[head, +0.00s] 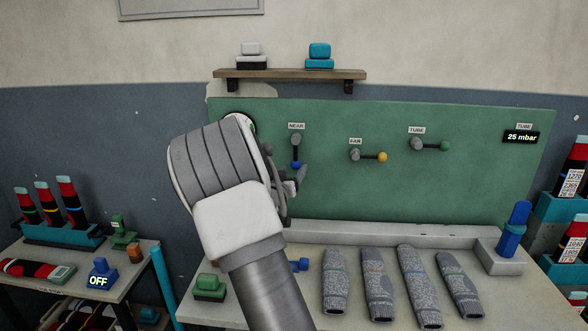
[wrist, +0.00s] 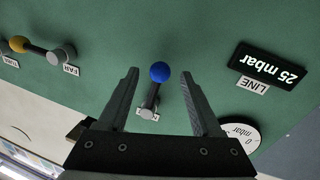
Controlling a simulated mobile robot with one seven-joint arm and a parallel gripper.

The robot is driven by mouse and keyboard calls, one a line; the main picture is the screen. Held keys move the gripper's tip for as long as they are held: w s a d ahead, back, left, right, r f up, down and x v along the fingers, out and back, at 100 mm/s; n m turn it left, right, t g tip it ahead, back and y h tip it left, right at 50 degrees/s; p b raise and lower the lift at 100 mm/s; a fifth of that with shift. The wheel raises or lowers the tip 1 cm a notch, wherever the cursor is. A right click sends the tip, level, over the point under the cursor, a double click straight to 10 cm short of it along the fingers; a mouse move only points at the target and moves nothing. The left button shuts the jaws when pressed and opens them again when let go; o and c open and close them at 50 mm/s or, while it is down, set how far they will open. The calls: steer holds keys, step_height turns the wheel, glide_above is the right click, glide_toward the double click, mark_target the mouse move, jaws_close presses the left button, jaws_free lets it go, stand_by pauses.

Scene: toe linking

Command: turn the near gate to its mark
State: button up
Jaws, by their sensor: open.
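The near gate (head: 296,151) is a grey lever with a blue knob, under the NEAR label on the green panel. It hangs downward in the head view. In the wrist view, which looks upside down, its blue knob (wrist: 160,72) shows between my fingertips. My gripper (wrist: 161,76) is open and empty, with a finger on each side of the knob in the picture and touching neither. I cannot tell how far the fingertips are from the panel. In the head view my gripper (head: 291,181) is just below the knob, partly hidden by my wrist. I cannot make out the gate's mark.
The far gate (head: 369,156) with a yellow knob and the tube gate (head: 430,145) with a green knob sit to the right. A LINE display (wrist: 270,67) reads 25 mbar beside a round gauge (wrist: 232,135). Several grey socks (head: 378,285) lie on the table below.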

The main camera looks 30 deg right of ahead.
steer(key=shift+x, duration=1.1)
jaws_close()
stand_by(0.7)
